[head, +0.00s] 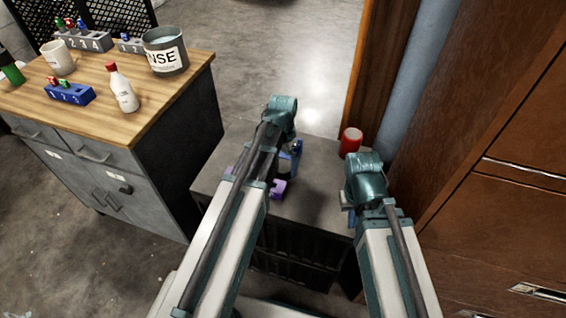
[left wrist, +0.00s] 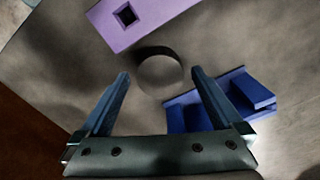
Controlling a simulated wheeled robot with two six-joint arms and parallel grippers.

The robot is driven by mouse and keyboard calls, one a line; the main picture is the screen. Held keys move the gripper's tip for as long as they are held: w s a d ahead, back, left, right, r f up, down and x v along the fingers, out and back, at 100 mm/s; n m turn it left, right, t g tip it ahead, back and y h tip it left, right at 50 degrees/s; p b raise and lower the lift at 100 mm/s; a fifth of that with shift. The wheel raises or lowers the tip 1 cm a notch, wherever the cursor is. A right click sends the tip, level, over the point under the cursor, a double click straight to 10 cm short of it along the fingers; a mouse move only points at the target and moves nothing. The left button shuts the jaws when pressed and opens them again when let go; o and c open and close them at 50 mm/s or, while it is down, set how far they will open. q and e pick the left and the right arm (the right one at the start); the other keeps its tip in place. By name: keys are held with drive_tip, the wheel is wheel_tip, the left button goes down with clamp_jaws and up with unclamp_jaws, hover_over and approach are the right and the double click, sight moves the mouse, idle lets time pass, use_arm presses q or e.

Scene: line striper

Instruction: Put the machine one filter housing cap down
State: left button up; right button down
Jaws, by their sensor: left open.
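A short round grey-brown piece (left wrist: 159,74), which looks like the filter housing cap, rests on the grey surface in the left wrist view. My left gripper (left wrist: 160,82) is open, with its two fingers apart on either side of this piece. A gap shows on both sides, and it is not gripped. In the head view my left arm hides the piece. My right gripper (head: 348,204) is over the right side of the grey bench, mostly hidden by its wrist, so its jaws cannot be made out.
A purple block (left wrist: 145,20) with a square hole and a blue stepped block (left wrist: 222,107) lie close to the piece. A red can (head: 351,141) stands at the bench's back right. A wooden-topped cabinet (head: 137,124) with bottles and a bucket (head: 165,52) is at left.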

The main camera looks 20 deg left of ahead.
use_arm(q)
wheel_tip(320, 180, up, 11)
drive_tip(key=p, duration=1)
drive_tip(key=s+d+n+y, duration=0.1)
drive_tip(key=s+d, duration=1.1)
drive_tip(key=s, duration=0.2)
drive_tip(key=shift+s+n, duration=0.3)
drive_tip(key=shift+w, duration=0.1)
drive_tip(key=shift+c, duration=0.9)
drive_tip(key=n+h, duration=0.2)
drive_tip(key=n, duration=2.2)
approach(283, 166)
use_arm(e)
wheel_tip(283, 166, up, 12)
use_arm(q)
wheel_tip(283, 166, down, 5)
drive_tip(key=b, duration=0.7)
drive_tip(key=shift+d+b, duration=0.1)
drive_tip(key=shift+b, duration=0.3)
use_arm(e)
wheel_tip(283, 166, down, 9)
use_arm(q)
drive_tip(key=shift+f, duration=0.15)
use_arm(e)
drive_tip(key=shift+f, duration=0.1)
